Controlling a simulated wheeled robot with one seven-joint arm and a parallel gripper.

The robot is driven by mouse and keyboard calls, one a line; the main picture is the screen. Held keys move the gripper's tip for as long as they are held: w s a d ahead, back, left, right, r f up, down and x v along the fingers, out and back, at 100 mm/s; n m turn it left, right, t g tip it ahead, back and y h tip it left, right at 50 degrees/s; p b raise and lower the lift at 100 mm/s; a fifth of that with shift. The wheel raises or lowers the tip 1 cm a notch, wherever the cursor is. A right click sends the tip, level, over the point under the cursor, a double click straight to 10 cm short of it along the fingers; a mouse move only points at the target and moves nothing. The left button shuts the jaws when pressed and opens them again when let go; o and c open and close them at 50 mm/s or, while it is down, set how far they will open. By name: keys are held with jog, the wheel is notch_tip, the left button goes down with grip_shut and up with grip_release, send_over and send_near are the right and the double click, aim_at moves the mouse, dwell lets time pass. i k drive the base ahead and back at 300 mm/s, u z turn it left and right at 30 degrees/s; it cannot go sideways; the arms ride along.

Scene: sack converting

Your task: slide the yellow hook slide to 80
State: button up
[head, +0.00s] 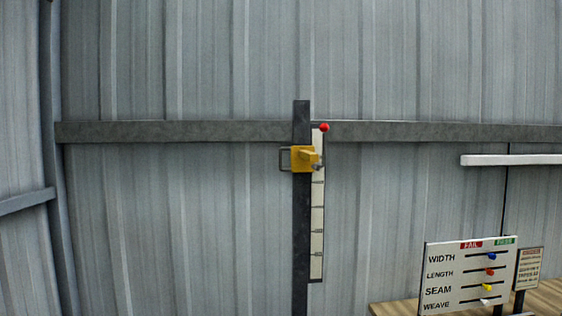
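The yellow hook slide (300,157) sits on a dark upright post (301,230), close to the post's top. A grey loop sticks out on its left side and a small grey knob on its right. A pale scale strip (317,215) with dark tick marks runs down the right side of the post. The slide stands in the upper part of this strip. Any numbers on the scale are too small to read. A red ball (324,127) is at the strip's top. My gripper is not in view.
A sign board (468,275) with WIDTH, LENGTH, SEAM and WEAVE rows and coloured knobs stands on a wooden table (400,307) at lower right. A small notice (529,267) is beside it. A white bar (510,160) is on the right. Corrugated wall lies behind.

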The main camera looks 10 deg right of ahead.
aim_at(303, 157)
jog(key=u, duration=0.25)
jog(key=i, duration=1.05)
jog(key=u, duration=0.1)
